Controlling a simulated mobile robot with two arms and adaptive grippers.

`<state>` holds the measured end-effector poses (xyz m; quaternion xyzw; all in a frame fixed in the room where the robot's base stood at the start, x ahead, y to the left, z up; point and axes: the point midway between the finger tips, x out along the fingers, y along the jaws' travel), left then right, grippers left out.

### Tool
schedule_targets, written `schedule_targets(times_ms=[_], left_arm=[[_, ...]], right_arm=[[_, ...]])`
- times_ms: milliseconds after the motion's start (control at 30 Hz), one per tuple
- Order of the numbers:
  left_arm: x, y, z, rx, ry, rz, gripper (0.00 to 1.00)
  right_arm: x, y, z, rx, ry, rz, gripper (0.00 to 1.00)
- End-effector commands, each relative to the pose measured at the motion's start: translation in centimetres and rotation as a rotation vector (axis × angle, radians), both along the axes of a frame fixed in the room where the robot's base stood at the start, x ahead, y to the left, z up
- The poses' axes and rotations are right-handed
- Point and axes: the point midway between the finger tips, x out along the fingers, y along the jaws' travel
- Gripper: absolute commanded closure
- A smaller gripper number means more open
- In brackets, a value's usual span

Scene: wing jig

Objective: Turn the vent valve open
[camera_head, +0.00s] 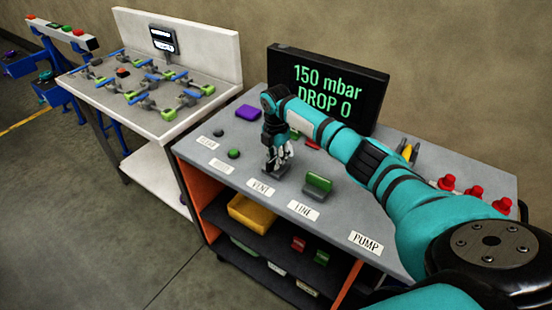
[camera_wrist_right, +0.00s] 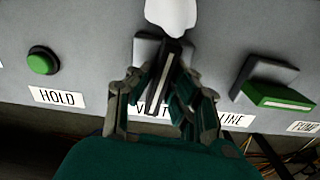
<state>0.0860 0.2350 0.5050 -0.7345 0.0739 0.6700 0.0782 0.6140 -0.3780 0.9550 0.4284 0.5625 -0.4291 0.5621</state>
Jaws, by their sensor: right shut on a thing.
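The vent valve (camera_head: 273,173) sits on the grey bench top behind the VENT label (camera_head: 261,188). In the wrist view its grey base (camera_wrist_right: 147,49) shows, with a dark narrow handle (camera_wrist_right: 160,88) with a pale edge running roughly up and down the picture, slightly tilted. My right gripper (camera_head: 277,160) comes down from above, and its fingers close on both sides of this handle; it also shows in the wrist view (camera_wrist_right: 163,95). The fingers hide parts of the handle and label. My left gripper is in neither view.
The green LINE valve handle (camera_head: 318,182) stands close to the right. A green HOLD button (camera_wrist_right: 42,62) is to the left. A screen (camera_head: 325,85) reads "150 mbar DROP 0". Red knobs (camera_head: 474,194) stand at the right. A purple block (camera_head: 248,112) lies behind.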

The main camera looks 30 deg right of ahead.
Motion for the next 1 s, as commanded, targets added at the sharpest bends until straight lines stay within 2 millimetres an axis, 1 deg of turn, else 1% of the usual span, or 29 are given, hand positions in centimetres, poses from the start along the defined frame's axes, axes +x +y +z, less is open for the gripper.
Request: schedule_targets(times_ms=[100,300,833,867,1000], left_arm=[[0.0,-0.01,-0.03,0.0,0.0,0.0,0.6],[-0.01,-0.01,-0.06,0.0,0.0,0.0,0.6],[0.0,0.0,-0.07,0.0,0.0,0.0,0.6],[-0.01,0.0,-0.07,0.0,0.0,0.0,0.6],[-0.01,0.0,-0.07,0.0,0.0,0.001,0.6]], right_arm=[[0.13,0.07,0.17,0.002,-0.005,0.057,1.0],[0.14,0.07,0.19,0.002,-0.005,0.118,1.0],[0.15,0.06,0.21,0.001,-0.005,0.143,1.0],[0.15,0.06,0.21,0.001,-0.005,0.143,0.83],[0.12,0.05,0.16,0.001,-0.004,0.142,0.65]])
